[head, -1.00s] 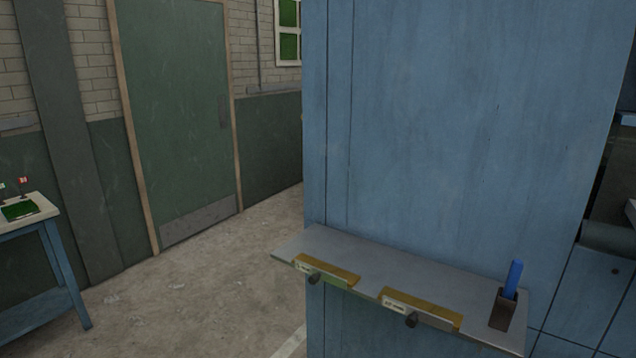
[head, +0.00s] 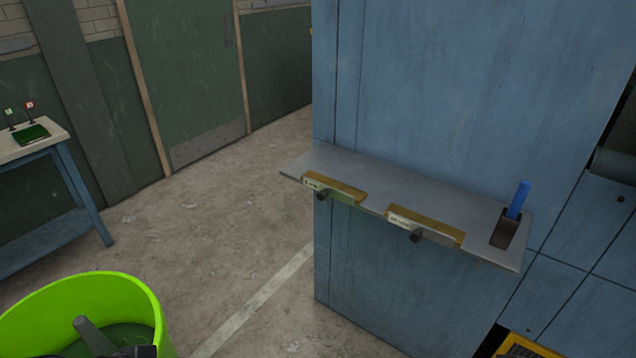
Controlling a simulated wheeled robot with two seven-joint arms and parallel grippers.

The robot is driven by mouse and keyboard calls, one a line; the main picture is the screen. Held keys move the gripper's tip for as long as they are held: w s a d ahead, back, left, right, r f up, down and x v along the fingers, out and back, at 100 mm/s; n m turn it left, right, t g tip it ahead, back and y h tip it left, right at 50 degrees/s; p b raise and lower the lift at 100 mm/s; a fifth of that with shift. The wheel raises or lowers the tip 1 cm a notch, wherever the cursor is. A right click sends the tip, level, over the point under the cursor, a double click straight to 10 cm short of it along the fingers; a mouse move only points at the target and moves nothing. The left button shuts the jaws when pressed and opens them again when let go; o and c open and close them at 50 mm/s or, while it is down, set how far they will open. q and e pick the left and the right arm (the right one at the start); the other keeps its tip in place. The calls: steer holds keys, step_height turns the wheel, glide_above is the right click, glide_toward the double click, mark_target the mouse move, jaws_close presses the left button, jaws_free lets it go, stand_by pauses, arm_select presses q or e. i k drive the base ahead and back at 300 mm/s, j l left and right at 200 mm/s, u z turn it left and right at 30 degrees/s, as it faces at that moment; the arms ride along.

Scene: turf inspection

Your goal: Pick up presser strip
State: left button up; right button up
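Two flat brass-coloured strips lie along the front edge of a grey metal shelf (head: 385,182) on the blue cabinet. The left strip (head: 340,188) has a pale label and a black knob below it. The right strip (head: 428,225) has the same form. Either could be the presser strip; their label print is too small to read surely. Neither gripper can be made out. A dark piece shows at the bottom left edge; I cannot tell what it is.
A blue stick (head: 518,199) stands in a dark holder (head: 504,234) at the shelf's right end. A bright green tub (head: 75,295) with a grey rod inside is at the lower left. A table (head: 40,150) with small flags stands left. Open floor lies between.

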mark_target(326, 186)
steer(key=i+l, duration=0.15)
steer(key=l, duration=0.2)
steer(key=i+l+u, duration=0.1)
steer(key=l, duration=0.3)
steer(key=i+l, duration=0.2)
steer(key=l, duration=0.15)
steer(key=i+l, duration=0.15)
steer(key=l, duration=0.25)
steer(key=i+l+u, duration=0.1)
steer(key=l, duration=0.25)
